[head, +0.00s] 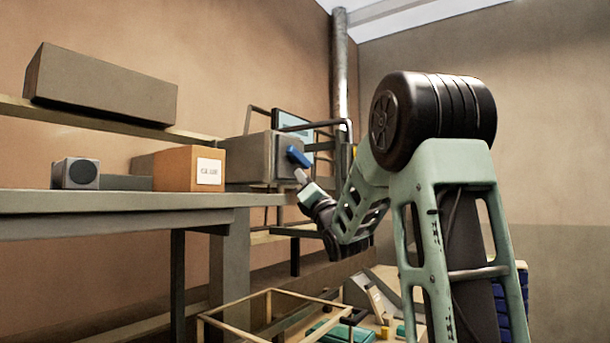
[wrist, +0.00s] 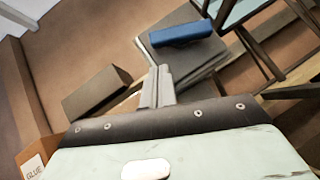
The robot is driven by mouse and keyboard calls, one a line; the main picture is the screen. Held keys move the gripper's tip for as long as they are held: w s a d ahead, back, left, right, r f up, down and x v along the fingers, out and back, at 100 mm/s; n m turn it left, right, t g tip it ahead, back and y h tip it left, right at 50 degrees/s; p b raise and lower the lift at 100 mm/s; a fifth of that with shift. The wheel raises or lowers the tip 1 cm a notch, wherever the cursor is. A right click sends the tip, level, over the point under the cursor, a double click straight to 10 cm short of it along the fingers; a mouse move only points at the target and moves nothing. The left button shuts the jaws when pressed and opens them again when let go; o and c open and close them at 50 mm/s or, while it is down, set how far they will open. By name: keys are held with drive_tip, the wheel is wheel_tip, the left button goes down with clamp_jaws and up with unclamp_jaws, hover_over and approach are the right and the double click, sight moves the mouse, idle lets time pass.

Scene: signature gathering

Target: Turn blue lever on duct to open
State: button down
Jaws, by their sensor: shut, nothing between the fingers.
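The blue lever (head: 298,157) is on the right end of the grey duct box (head: 250,158), slanting down to the right in the head view. In the wrist view the lever (wrist: 181,34) lies nearly level across the grey face of the duct (wrist: 200,72), ahead and slightly right of the fingertips. My gripper (head: 300,175) is just below the lever in the head view. Its fingers also show in the wrist view (wrist: 159,72), pressed together and empty. A small gap seems to separate them from the lever; contact cannot be made out for certain.
A cardboard box (head: 190,169) and a small grey speaker-like box (head: 75,173) stand on the grey bench (head: 120,203), left of the duct. A long box (head: 100,85) sits on the shelf above. A dark frame with a pale panel (head: 292,128) is close behind the duct.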

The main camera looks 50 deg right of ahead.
sight(295, 158)
drive_tip(key=p+x, duration=0.4)
drive_tip(key=x, duration=0.2)
drive_tip(key=shift+r, duration=0.2)
drive_tip(key=shift+w+m+h, duration=0.1)
drive_tip(key=shift+m+h, duration=0.3)
drive_tip(key=shift+a+r+m+g+h+b, duration=0.1)
drive_tip(key=shift+m+g+h+b, duration=0.45)
drive_tip(key=shift+m, duration=0.35)
